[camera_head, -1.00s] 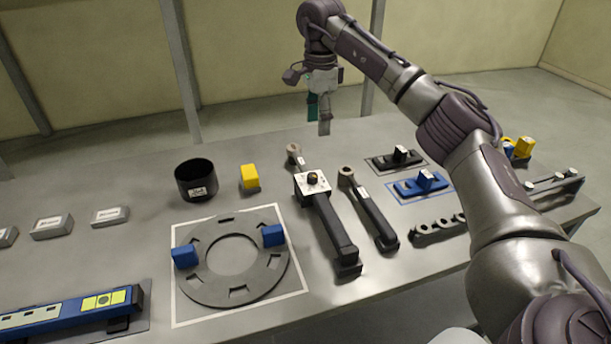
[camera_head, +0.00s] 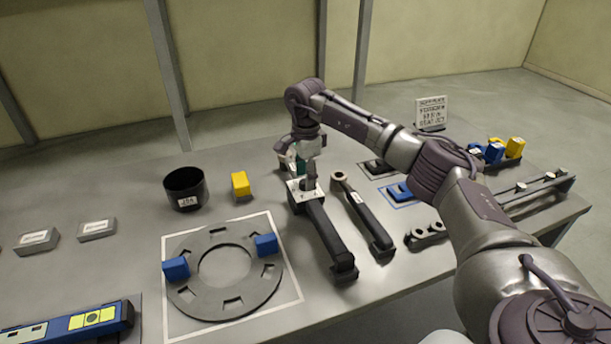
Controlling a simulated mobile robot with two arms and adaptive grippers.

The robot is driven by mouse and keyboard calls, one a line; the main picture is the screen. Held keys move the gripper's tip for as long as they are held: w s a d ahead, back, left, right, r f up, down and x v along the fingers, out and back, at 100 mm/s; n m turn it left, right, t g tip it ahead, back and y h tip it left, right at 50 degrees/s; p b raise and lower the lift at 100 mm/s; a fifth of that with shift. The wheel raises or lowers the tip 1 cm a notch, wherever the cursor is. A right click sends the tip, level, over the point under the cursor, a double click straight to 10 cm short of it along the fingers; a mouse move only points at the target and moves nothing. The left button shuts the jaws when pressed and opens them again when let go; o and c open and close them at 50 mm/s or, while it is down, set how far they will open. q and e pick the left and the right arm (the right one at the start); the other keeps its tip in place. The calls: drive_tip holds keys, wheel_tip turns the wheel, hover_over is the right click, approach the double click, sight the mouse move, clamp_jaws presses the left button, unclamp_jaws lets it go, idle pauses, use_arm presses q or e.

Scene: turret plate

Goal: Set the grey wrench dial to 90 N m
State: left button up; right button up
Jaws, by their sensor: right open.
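The grey wrench (camera_head: 328,240) lies on the table in the middle of the head view, its long dark handle pointing toward the front edge. Its light dial plate (camera_head: 294,196) is at the far end of the handle, and the dial's knob is mostly hidden by my right gripper. My right gripper (camera_head: 309,182) points down right at the dial, open, with its fingers at the knob. I cannot tell whether they touch it. The numbers on the dial are too small to read. My left gripper does not show.
A second wrench (camera_head: 362,218) lies close on the right. A ring plate (camera_head: 185,298) with two blue blocks is on the left. A black cup (camera_head: 184,190) and a yellow block (camera_head: 240,185) stand behind it. A blue-and-yellow device (camera_head: 70,322) lies at the front left.

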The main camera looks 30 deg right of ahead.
drive_tip(key=shift+f, duration=0.6)
clamp_jaws()
